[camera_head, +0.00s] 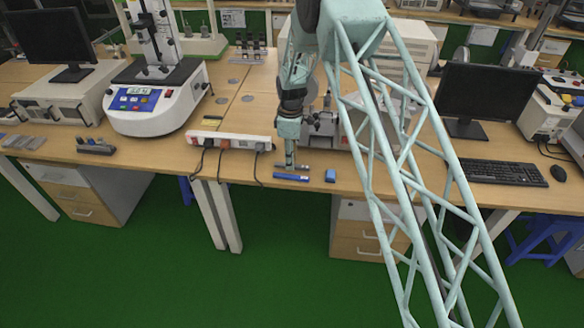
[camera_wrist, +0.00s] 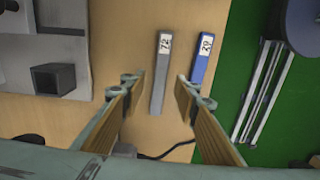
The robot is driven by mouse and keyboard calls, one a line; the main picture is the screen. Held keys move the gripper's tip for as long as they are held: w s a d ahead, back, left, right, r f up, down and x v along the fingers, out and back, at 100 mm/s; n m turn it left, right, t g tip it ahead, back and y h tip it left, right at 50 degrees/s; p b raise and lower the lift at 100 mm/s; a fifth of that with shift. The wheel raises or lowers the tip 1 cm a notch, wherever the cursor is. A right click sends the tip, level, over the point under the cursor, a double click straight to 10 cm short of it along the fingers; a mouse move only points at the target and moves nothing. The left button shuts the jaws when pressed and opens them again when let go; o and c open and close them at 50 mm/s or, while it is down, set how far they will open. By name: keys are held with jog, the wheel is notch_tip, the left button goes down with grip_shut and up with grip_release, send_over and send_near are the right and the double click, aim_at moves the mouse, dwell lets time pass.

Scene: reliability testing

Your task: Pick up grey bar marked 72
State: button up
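The grey bar marked 72 (camera_wrist: 159,85) lies on the wooden table in the wrist view, its white label at the far end. A blue bar (camera_wrist: 202,58) with a white number label lies to its right, apart from it. My gripper (camera_wrist: 162,88) is open, with one finger on each side of the grey bar in the picture. Whether the fingers reach down to the bar's level cannot be told. In the head view my gripper (camera_head: 290,163) points down at the table's front edge, partly covering the grey bar, with the blue bar (camera_head: 290,177) just in front.
A small blue block (camera_head: 330,175) lies right of the bars. A white power strip (camera_head: 230,141) with cables is to the left. Grey metal equipment (camera_head: 326,128) stands behind. The table edge and green floor (camera_wrist: 222,85) are close beyond the blue bar.

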jog(key=shift+f, duration=0.8)
jog(key=shift+c, duration=0.3)
jog(key=c, duration=0.8)
